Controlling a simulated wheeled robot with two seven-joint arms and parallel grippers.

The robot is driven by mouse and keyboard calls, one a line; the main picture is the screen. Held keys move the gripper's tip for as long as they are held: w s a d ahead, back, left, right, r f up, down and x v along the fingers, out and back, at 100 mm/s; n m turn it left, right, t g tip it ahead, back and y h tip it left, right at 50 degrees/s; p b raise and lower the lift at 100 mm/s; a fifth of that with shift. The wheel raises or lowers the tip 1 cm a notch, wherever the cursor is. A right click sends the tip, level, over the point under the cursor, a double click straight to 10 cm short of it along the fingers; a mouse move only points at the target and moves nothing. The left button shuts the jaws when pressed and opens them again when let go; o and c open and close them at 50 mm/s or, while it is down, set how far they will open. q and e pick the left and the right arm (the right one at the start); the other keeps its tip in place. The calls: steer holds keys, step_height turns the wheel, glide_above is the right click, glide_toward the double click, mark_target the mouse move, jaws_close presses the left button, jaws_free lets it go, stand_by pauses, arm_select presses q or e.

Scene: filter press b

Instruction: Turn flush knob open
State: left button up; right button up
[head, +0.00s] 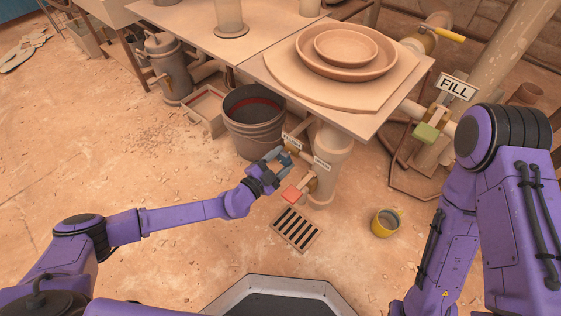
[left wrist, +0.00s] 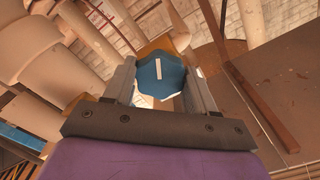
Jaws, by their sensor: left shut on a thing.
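My left gripper (head: 279,160) is at the pipe fittings under the front of the table, beside a small white sign (head: 291,143) whose lettering is too small to read. In the left wrist view its two fingers (left wrist: 170,85) stand on either side of a blue faceted knob (left wrist: 160,76) and are shut on it. The knob has a short white mark on its face, which stands upright in that view. In the head view the gripper mostly hides the knob. My right arm shows at the right, but its gripper is out of view.
A red square handle (head: 292,195) sits just below the gripper, near a second small sign (head: 322,163). A dark bucket (head: 254,135) stands close behind. A floor grate (head: 296,229) and a yellow mug (head: 385,222) are in front. A green handle (head: 426,132) is by the FILL sign (head: 456,87).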

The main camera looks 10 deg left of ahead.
arm_select(q)
steer(key=shift+n, duration=0.8)
arm_select(e)
steer(key=shift+s+f, duration=0.1)
steer(key=shift+s, duration=0.2)
arm_select(q)
steer(key=o, duration=1)
steer(key=shift+o, duration=0.2)
steer(key=p+v, duration=0.2)
steer(key=v, duration=0.8)
steer(key=shift+s+a+p, duration=0.15)
steer(key=shift+s+p, duration=0.05)
steer(key=shift+p, duration=0.1)
arm_select(e)
steer(key=w, duration=0.1)
steer(key=w+r+m+t, duration=0.2)
steer(key=shift+w+h, duration=0.25)
steer(key=shift+h, duration=0.15)
